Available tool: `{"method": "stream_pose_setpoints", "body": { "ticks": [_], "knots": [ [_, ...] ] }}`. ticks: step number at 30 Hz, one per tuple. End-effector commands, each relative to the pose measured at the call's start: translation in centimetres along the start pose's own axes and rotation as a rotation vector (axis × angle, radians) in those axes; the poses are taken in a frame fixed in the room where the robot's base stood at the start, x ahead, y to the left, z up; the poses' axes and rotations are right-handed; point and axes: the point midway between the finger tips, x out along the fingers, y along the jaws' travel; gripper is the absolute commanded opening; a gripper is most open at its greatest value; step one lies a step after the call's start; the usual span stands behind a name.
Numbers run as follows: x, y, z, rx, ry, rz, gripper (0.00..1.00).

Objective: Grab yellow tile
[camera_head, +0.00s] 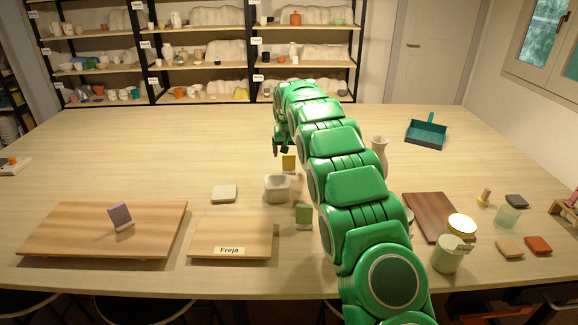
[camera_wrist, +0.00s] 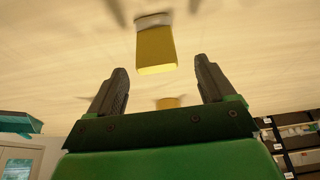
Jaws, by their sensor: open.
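The yellow tile (camera_head: 289,162) stands upright near the middle of the table, just beyond a small pale bowl. My gripper (camera_head: 282,151) is right by its upper end, pointing down, and my arm stretches across the right of the tile. In the wrist view, the yellow tile (camera_wrist: 155,48) shows ahead of the open fingers (camera_wrist: 160,67), roughly centred between them, with a whitish base at its far end. The jaws are empty. A smaller yellowish patch shows lower between the fingers; I cannot tell what it is.
The pale bowl (camera_head: 277,188) and a green tile (camera_head: 303,214) stand nearer. A purple tile (camera_head: 120,215) stands on the left wooden board (camera_head: 60,232). A "Freja" board (camera_head: 215,240) lies front centre. A vase (camera_head: 379,150) stands right of my arm.

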Motion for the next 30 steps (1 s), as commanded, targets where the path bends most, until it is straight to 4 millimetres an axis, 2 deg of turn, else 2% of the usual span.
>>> {"method": "stream_pose_setpoints", "body": {
  "ticks": [5, 15, 23, 26, 30],
  "knots": [
    [1.2, 0.2, 0.1, 0.000, -0.001, 0.000, 0.83],
    [4.8, 0.4, 0.1, 0.000, 0.003, -0.001, 0.83],
    [5.1, 0.4, 0.1, 0.000, 0.003, -0.001, 0.83],
    [5.1, 0.4, 0.1, 0.000, 0.002, -0.001, 0.71],
    [5.1, 0.4, 0.2, 0.000, 0.002, 0.000, 0.49]
  ]
}}
